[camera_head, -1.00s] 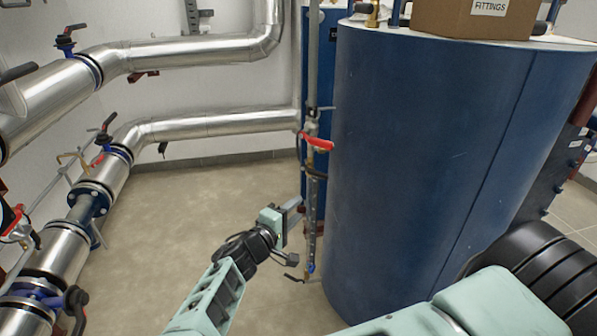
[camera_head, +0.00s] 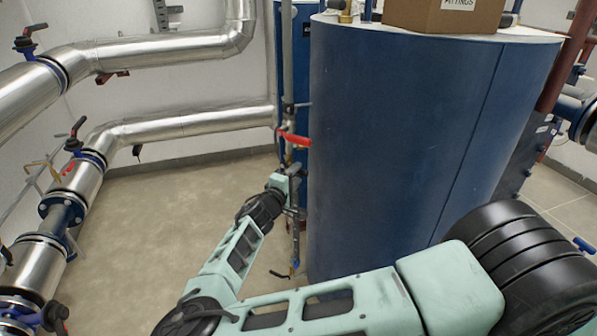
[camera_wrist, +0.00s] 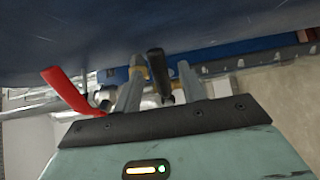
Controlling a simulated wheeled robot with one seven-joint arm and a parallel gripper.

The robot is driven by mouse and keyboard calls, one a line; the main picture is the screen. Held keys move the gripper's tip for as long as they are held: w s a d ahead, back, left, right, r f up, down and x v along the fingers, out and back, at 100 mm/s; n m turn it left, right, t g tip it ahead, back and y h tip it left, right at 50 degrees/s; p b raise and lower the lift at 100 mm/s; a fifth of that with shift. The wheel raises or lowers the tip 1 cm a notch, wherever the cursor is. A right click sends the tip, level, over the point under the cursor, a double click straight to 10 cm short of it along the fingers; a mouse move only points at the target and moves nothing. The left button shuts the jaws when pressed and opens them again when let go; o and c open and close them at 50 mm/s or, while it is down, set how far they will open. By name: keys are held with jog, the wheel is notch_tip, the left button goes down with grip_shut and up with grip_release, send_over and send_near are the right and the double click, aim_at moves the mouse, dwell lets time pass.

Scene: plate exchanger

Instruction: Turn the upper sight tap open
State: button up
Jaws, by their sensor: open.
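The sight column (camera_head: 295,225) runs upright along the left side of the blue tank. My gripper (camera_wrist: 160,80) is at its upper part, just below a red lever (camera_head: 295,138). In the wrist view my gripper is open, and a black lever (camera_wrist: 156,68) lies between its two fingers with gaps showing on both sides. This lever appears to belong to the upper sight tap. A brass fitting (camera_wrist: 143,72) shows behind it. The red lever (camera_wrist: 68,92) also shows left of the fingers. In the head view my gripper hides the tap.
The large blue tank (camera_head: 390,140) stands close on the right and fills the top of the wrist view. A lower tap lever (camera_head: 279,274) sits near the column's foot. Silver pipes (camera_head: 190,126) run along the left and back. The floor (camera_head: 160,210) between is clear.

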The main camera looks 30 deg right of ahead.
jog(key=shift+x, duration=1.25)
grip_shut()
jog(key=shift+f, duration=0.15)
